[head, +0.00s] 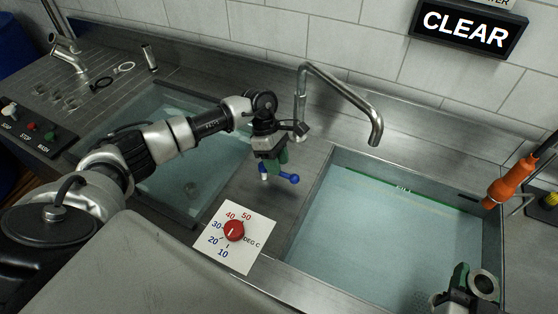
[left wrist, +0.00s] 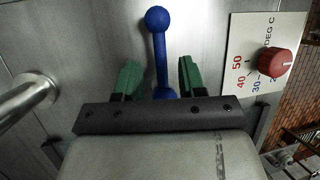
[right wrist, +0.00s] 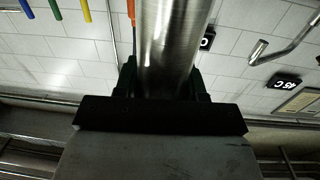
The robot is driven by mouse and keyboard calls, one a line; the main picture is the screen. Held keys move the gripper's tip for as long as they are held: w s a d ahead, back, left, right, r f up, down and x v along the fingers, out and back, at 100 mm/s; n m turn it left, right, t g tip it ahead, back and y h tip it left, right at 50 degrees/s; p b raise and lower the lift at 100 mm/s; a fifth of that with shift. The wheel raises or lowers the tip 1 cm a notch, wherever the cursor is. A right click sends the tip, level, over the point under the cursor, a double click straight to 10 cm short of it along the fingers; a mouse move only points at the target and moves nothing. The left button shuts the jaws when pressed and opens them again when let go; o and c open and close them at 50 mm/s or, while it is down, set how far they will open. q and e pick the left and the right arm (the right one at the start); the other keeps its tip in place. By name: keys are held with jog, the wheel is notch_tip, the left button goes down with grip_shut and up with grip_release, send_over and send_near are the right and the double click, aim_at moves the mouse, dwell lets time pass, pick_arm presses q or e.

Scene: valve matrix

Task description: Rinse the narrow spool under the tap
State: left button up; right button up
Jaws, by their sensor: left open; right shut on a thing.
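A shiny metal tube-like part, taken as the narrow spool (head: 484,284), is at the lower right of the head view. My right gripper (head: 466,284) is shut on it, and it fills the middle of the right wrist view (right wrist: 172,45). The tap (head: 341,92) arches over the counter, its spout end by the back left of the right basin; no water stream shows. My left gripper (head: 268,166) is open above the counter at a blue lever (head: 291,179). In the left wrist view the lever (left wrist: 161,50) lies between the green fingers, with gaps on both sides.
The water-filled right basin (head: 395,230) lies below the spool. Another basin (head: 185,190) is beneath my left arm. A red temperature dial (head: 234,230) sits in front of the lever. A sign (head: 467,27) reads CLEAR. An orange-handled tool (head: 511,182) stands at the right edge.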

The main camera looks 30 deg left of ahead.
pick_arm(q)
jog(key=shift+x, duration=0.85)
jog(key=shift+c, duration=0.4)
grip_shut()
jog(key=shift+a, duration=0.1)
